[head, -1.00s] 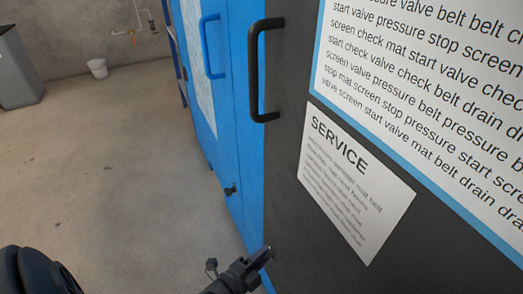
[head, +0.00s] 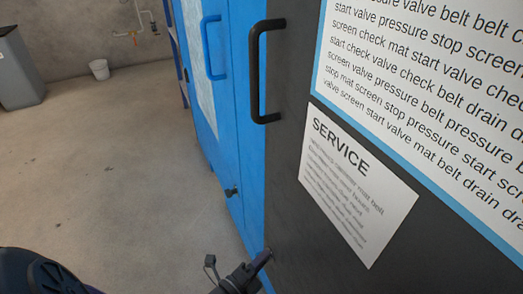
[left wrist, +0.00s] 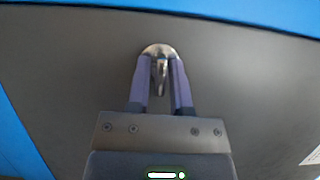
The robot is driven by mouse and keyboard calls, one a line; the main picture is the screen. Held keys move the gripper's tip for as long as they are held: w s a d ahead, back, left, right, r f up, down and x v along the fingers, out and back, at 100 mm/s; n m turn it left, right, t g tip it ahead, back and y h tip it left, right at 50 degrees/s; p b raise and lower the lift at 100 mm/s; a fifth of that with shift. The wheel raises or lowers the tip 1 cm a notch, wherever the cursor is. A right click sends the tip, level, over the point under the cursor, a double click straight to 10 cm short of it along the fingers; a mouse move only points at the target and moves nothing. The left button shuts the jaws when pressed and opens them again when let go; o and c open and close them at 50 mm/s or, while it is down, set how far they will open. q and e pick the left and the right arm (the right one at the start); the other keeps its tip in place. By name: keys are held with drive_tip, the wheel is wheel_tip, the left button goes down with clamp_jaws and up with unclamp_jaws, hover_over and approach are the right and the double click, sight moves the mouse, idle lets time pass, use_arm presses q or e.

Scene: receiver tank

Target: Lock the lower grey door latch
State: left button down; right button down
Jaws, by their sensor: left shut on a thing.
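The dark grey door (head: 290,215) fills the right of the head view and most of the left wrist view (left wrist: 70,70). The lower latch (left wrist: 160,52) is a small metal piece with a rounded plate on the door. It shows between my fingers in the left wrist view; in the head view my gripper hides most of it. My left gripper (head: 262,262) is at the door's lower left edge. Its two purple fingers are shut on the latch's narrow lever (left wrist: 160,75), which points along the fingers in the wrist view. My right gripper is not in view.
A black handle (head: 257,72) stands out from the grey door above the gripper. A blue door (head: 222,120) with a blue handle (head: 207,48) and a small black latch (head: 232,192) adjoins it. The floor (head: 110,160) at left is clear. A bin and white bucket (head: 99,69) stand farther back.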

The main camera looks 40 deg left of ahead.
use_arm(q)
drive_tip(key=c, duration=0.7)
unclamp_jaws()
drive_tip(key=shift+s, duration=0.4)
drive_tip(key=s+p, duration=0.1)
drive_tip(key=s, duration=0.8)
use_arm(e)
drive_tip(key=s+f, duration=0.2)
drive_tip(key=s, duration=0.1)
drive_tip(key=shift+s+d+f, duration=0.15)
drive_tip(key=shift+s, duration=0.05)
use_arm(q)
drive_tip(key=shift+s+f, duration=0.1)
